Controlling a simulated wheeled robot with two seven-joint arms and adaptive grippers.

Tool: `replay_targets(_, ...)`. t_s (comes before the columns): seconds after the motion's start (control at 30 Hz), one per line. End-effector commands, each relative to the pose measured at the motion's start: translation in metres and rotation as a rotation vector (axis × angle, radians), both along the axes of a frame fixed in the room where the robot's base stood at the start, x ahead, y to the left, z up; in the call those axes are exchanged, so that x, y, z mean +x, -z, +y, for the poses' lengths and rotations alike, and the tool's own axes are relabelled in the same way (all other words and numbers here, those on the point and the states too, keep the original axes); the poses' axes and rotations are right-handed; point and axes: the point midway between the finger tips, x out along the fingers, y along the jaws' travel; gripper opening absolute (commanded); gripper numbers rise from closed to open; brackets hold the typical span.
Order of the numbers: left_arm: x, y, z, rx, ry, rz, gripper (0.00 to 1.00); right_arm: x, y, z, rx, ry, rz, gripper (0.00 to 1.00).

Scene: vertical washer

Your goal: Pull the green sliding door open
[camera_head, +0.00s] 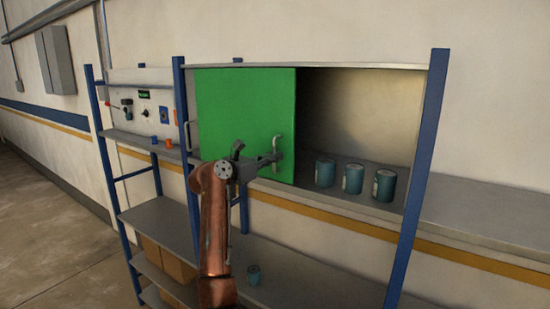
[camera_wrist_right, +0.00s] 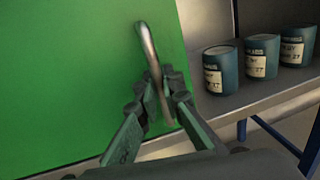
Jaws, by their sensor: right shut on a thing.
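The green sliding door (camera_head: 243,110) covers the left part of the cabinet opening, and the right part stands open. It also fills the left of the right wrist view (camera_wrist_right: 75,75). A metal handle (camera_head: 277,150) sits near the door's right edge. My right gripper (camera_head: 274,159) is shut on this handle; in the right wrist view, the fingers (camera_wrist_right: 160,100) close around the lower part of the handle (camera_wrist_right: 150,48). My left gripper is not in view.
Several blue-grey cans (camera_head: 352,178) stand on the shelf in the open part of the cabinet. A control panel (camera_head: 145,108) is at the left. A blue post (camera_head: 420,165) bounds the cabinet's right side.

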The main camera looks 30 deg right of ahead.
Motion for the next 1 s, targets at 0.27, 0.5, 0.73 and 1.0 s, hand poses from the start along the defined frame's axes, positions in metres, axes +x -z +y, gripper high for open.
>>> replay_targets(0.27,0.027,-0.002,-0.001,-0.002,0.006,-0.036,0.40,-0.001,-0.001,-0.001,0.000,0.001,-0.001,0.25)
replay_targets(0.5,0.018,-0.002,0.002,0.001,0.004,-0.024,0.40,-0.001,-0.001,-0.001,0.000,0.001,-0.001,0.25)
replay_targets(0.73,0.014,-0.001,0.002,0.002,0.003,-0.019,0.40,-0.004,0.000,0.019,0.001,0.000,0.000,0.25)
replay_targets(1.0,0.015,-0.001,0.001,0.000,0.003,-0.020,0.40,-0.015,0.000,0.074,0.000,-0.001,-0.001,0.25)
